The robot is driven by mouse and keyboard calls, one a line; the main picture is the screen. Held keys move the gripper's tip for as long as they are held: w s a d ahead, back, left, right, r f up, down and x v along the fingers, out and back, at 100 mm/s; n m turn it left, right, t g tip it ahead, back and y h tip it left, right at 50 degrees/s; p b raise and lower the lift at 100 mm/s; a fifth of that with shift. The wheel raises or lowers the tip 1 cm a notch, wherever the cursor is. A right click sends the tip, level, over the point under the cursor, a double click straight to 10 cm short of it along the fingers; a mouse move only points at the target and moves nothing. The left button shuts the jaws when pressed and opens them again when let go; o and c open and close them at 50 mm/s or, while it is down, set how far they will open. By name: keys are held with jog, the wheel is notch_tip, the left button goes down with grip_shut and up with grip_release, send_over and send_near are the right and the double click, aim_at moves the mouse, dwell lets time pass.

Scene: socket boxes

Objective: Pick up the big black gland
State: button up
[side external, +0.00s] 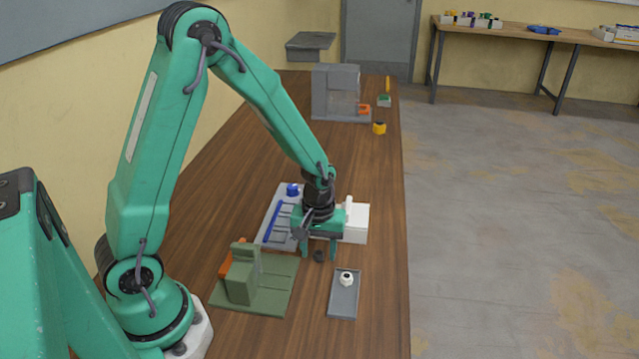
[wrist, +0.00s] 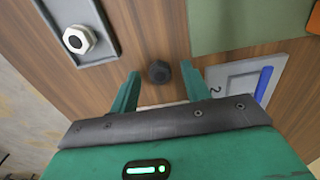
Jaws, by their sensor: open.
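The big black gland (side external: 319,256) is a small dark round piece on the wooden table. In the wrist view the black gland (wrist: 159,72) lies just beyond and between my fingertips, and nothing appears to touch it. My gripper (side external: 319,250) points down over it with its two green fingers apart. In the wrist view my gripper (wrist: 160,80) is open and empty. A white gland with a dark centre (wrist: 78,40) sits in a grey tray (wrist: 108,50); this white gland (side external: 346,279) is right of my gripper in the side view.
A green fixture (side external: 242,280) stands on a green plate left of the gland. A grey panel with blue parts (side external: 270,230) and a white box (side external: 356,222) are behind my gripper. A grey machine (side external: 335,92) and yellow-black piece (side external: 379,128) stand farther back. Bare wood surrounds the black gland.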

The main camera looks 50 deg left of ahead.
aim_at(319, 254)
grip_shut()
dwell(0.3)
jog(key=shift+r, duration=0.1)
jog(key=shift+r, duration=0.65)
notch_tip(319, 254, up, 3)
jog(key=shift+d+f, duration=0.1)
jog(key=s+d+r, duration=0.5)
jog(key=d+r, duration=0.1)
jog(key=d, duration=0.4)
jog(key=shift+s+r, duration=0.35)
jog(key=shift+r, duration=0.05)
